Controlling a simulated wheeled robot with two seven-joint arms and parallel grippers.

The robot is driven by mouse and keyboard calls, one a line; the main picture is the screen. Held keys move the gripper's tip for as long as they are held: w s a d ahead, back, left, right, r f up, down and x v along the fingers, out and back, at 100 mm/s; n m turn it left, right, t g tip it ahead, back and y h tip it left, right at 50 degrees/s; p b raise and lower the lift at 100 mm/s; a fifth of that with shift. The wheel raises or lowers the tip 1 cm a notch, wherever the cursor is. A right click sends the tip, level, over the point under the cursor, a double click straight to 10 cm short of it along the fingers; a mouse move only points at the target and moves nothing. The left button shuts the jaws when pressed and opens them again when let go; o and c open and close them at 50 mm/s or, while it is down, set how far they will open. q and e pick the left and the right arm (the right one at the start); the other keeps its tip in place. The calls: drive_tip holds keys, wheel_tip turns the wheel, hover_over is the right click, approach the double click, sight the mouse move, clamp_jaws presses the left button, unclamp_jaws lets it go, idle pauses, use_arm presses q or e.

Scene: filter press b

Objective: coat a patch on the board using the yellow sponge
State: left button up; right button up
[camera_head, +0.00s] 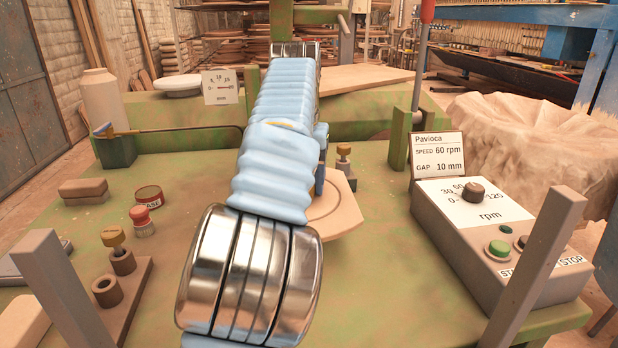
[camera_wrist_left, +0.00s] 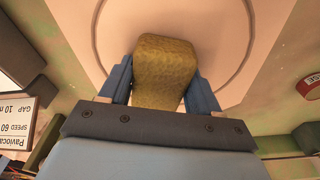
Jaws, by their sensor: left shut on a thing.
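The yellow sponge (camera_wrist_left: 165,62) sits between the two blue fingers of my left gripper (camera_wrist_left: 158,84) in the left wrist view. The gripper is shut on it. Behind the sponge lies the pale board (camera_wrist_left: 222,50), with a large circle line on it. I cannot tell whether the sponge touches the board. In the head view my left arm crosses the middle and hides the sponge and most of the board (camera_head: 338,206); only the board's right part shows. A small blue part of my left gripper (camera_head: 320,178) shows beside the arm. My right gripper is not in view.
A grey control box (camera_head: 500,240) with a knob and buttons stands right of the board. A short knob post (camera_head: 343,160) is just behind the board. Left are a round tin (camera_head: 149,196), a red-capped jar (camera_head: 142,220) and a peg block (camera_head: 120,290). Grey posts (camera_head: 535,265) rise in front.

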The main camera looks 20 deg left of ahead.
use_arm(q)
drive_tip(key=shift+s+a, duration=0.5)
drive_tip(key=shift+a, duration=0.3)
drive_tip(key=shift+s+a, duration=0.5)
drive_tip(key=shift+a, duration=0.3)
drive_tip(key=shift+s+a, duration=0.5)
drive_tip(key=shift+a, duration=0.3)
drive_tip(key=shift+r, duration=0.15)
drive_tip(key=shift+r, duration=2.9)
